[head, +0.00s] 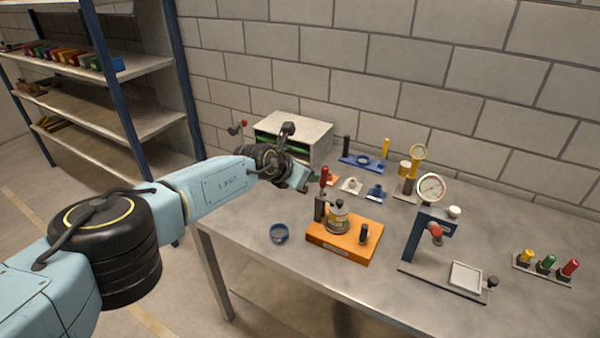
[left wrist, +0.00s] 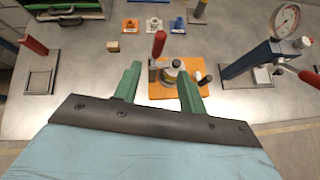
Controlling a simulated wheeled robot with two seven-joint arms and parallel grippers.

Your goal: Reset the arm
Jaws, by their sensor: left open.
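My left arm reaches in from the left in the head view, and its gripper (head: 301,178) hangs over the left part of the table (head: 240,222). In the left wrist view my left gripper (left wrist: 160,82) shows two green fingers spread apart with nothing held between them. An orange fixture base (head: 342,248) with a red-handled clamp (head: 324,180) and a round metal part (head: 339,217) stands right of the gripper. The orange base (left wrist: 158,91) appears beyond and between the fingers in the wrist view; contact cannot be seen. My right gripper is out of view.
A blue round cup (head: 279,234) lies near the front edge. A press with a dial gauge (head: 431,187) stands to the right, and colored handles (head: 546,263) beyond it. A grey box (head: 293,135) stands behind the gripper. Shelving (head: 120,105) is at left.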

